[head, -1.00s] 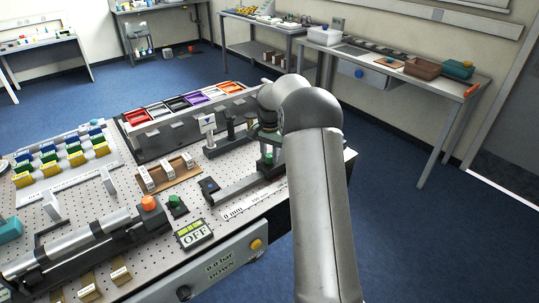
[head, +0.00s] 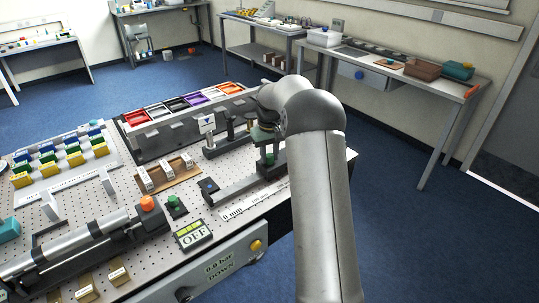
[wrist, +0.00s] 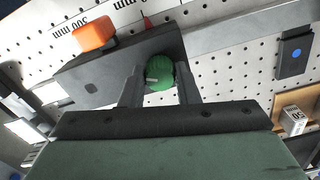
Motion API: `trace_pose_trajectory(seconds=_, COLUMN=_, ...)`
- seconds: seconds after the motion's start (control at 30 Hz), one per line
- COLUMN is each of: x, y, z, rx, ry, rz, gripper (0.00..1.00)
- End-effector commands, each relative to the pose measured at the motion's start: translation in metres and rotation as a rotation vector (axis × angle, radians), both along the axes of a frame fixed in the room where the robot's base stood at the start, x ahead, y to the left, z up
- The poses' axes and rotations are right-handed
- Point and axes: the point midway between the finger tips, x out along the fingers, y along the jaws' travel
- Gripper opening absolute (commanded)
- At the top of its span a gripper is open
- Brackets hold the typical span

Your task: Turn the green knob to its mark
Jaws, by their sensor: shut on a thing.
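The green knob (wrist: 161,73) sits on a dark block (wrist: 95,78) and shows between my fingertips in the wrist view. A short pale line runs on the knob, pointing toward the left finger. My gripper (wrist: 159,84) is shut on the knob, with one finger on each side of it. In the head view my gripper (head: 266,150) reaches down at the far end of the dark rail fixture (head: 235,188). There the knob is too small and covered to make out. I cannot pick out the knob's mark with certainty.
An orange block (wrist: 93,36) and a small red pointed piece (wrist: 147,21) are close to the knob in the wrist view. A ruler strip (head: 240,207) lies along the rail's near side. Colored bins (head: 170,105) and a wooden rack (head: 165,172) stand to the left.

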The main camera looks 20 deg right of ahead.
Motion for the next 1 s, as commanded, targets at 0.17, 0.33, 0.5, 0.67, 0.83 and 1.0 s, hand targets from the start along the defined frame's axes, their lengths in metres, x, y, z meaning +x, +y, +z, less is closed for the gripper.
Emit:
trace_pose_trajectory(seconds=0.17, x=0.0007, y=-0.0004, z=0.0017, rx=-0.001, ry=-0.003, rz=0.155, gripper=0.06)
trace_pose_trajectory(seconds=0.33, x=0.0008, y=0.0001, z=0.0018, rx=0.0, ry=-0.003, rz=0.28, gripper=0.06)
trace_pose_trajectory(seconds=0.5, x=0.0008, y=-0.0002, z=0.0018, rx=-0.001, ry=-0.003, rz=0.371, gripper=0.06)
trace_pose_trajectory(seconds=0.67, x=0.0009, y=-0.0002, z=0.0018, rx=-0.002, ry=-0.003, rz=0.426, gripper=0.06)
trace_pose_trajectory(seconds=0.83, x=0.0009, y=-0.0002, z=0.0019, rx=-0.002, ry=-0.004, rz=0.454, gripper=0.06)
trace_pose_trajectory(seconds=1.0, x=0.001, y=-0.0001, z=0.0019, rx=-0.002, ry=-0.004, rz=0.46, gripper=0.06)
